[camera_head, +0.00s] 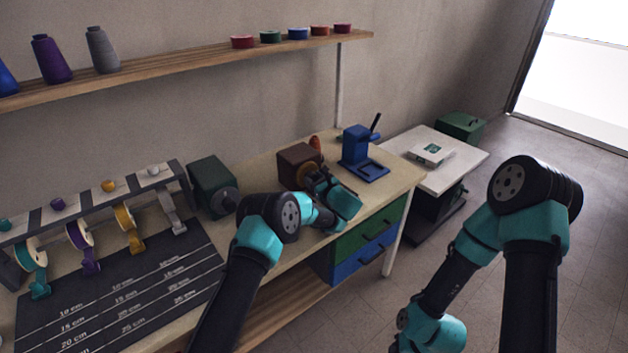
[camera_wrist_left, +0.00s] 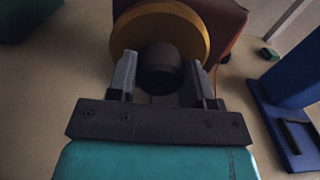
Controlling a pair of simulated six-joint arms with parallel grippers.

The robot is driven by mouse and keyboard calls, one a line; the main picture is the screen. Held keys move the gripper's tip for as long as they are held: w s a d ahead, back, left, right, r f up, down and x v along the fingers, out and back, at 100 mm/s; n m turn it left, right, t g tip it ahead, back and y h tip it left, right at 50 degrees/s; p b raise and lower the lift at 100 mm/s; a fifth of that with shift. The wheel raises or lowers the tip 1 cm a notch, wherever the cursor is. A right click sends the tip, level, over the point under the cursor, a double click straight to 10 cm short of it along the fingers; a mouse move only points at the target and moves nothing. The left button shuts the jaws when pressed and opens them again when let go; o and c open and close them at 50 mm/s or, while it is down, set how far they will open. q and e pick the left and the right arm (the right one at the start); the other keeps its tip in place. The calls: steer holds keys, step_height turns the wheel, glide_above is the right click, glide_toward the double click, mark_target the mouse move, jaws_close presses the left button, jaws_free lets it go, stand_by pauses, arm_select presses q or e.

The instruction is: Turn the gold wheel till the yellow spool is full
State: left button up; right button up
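The gold wheel (camera_wrist_left: 190,22) is on the front of a brown box (camera_head: 296,160). In the left wrist view its dark round knob (camera_wrist_left: 160,70) sits between the fingers of my left gripper (camera_wrist_left: 162,75). The fingers stand apart on either side of the knob; a narrow gap seems to show, and contact is unclear. In the head view my left gripper (camera_head: 314,178) is at the wheel and mostly covers it. Whether another spool is on the brown box cannot be seen. My right gripper is out of view.
A dark green machine (camera_head: 212,186) stands left of the brown box, a blue press (camera_head: 358,150) right of it. An orange cone (camera_head: 315,142) is behind. A dark measuring mat (camera_head: 130,290) lies at the left. Several spools line the shelf (camera_head: 200,67). A white side table (camera_head: 450,150) stands beyond.

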arm_select(q)
steer(key=c, duration=0.3)
steer(key=shift+c, duration=0.2)
steer(key=shift+m, duration=0.4)
steer(key=shift+m, duration=3.1)
steer(key=o, duration=0.9)
steer(key=shift+d, duration=0.1)
